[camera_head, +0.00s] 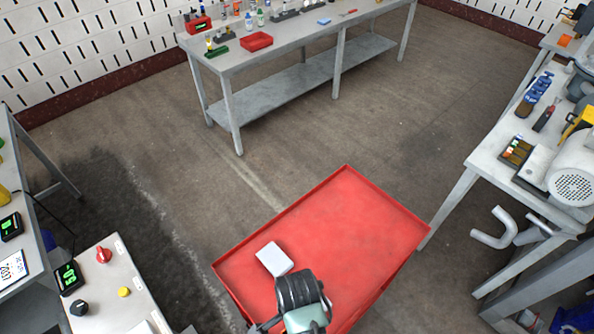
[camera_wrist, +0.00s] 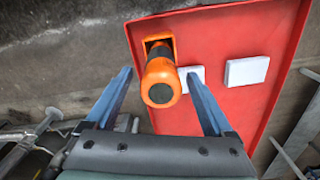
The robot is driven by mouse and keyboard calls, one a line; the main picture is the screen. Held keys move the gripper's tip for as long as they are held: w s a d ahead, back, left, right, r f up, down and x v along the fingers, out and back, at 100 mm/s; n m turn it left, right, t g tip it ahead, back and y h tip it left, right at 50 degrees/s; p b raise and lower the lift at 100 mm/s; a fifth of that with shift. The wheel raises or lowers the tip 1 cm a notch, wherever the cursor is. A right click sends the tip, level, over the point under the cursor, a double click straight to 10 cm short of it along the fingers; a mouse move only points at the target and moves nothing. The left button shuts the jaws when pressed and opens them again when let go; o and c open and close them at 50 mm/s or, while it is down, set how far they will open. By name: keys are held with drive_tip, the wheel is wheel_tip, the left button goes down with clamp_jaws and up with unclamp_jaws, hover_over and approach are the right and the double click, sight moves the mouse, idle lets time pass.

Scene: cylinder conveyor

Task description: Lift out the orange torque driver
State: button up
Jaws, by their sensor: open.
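The orange torque driver (camera_wrist: 161,84) shows in the wrist view with its rounded orange end toward the camera. Its darker part runs back to a small orange-rimmed holder (camera_wrist: 148,41) with a dark opening, on the red cart top (camera_wrist: 212,112). My gripper (camera_wrist: 158,73) is open, with one blue finger on each side of the driver in the picture. I see gaps on both sides and cannot tell how deep the driver lies between the fingers. In the head view, my arm covers this part of the cart, and the driver does not show.
A white block (camera_head: 273,259) lies on the cart. The wrist view shows two white blocks, one (camera_wrist: 246,70) right of the driver and one partly behind my finger. A grey workbench (camera_head: 285,40) stands at the back, a machine bench (camera_head: 485,157) at right, a control panel (camera_head: 105,285) at left.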

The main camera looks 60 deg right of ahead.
drive_tip(key=shift+f, duration=2.2)
clamp_jaws()
